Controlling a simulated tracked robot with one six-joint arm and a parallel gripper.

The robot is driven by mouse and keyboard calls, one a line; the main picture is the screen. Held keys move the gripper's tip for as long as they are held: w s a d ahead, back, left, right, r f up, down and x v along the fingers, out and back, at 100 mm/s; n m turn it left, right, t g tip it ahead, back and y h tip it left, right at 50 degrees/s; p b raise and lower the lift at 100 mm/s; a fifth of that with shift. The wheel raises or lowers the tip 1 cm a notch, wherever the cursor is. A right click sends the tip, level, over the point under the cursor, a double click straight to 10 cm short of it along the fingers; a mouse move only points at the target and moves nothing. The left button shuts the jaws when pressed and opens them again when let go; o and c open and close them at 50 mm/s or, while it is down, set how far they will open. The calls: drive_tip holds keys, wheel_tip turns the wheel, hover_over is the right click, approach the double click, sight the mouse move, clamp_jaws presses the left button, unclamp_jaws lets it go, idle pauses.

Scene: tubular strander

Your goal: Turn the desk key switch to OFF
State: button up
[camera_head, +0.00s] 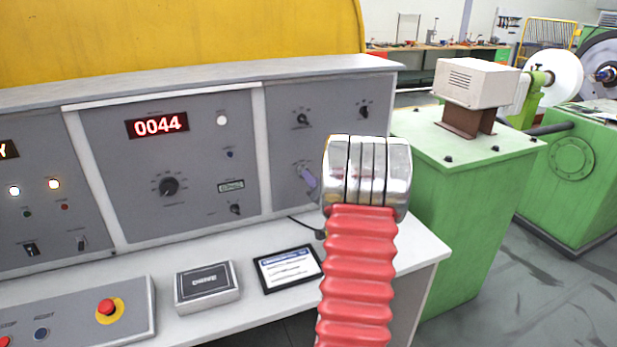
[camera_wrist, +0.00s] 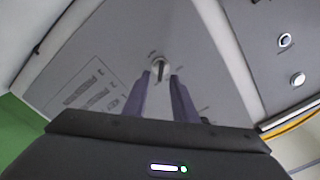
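The key switch (camera_wrist: 160,67) shows in the wrist view as a round silver face with a dark upright bar, on the grey desk panel. Small marks around it are too small to read. My gripper (camera_wrist: 161,78) is open, with one purple-grey finger on each side just below the switch. The fingertips are near its lower edge; I cannot tell whether they touch it. In the head view one finger of my gripper (camera_head: 309,178) shows at the right panel section (camera_head: 283,150). My arm hides the rest of the gripper there.
The panel also carries a 0044 display (camera_head: 158,125), a large dial (camera_head: 169,187) and two upper knobs. On the desk top are a red emergency button (camera_head: 107,307), a grey box (camera_head: 207,286) and a tablet (camera_head: 288,268). A green machine cabinet (camera_head: 470,190) stands to the right.

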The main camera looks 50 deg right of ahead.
drive_tip(key=shift+x, duration=1.8)
drive_tip(key=shift+c, duration=0.3)
clamp_jaws()
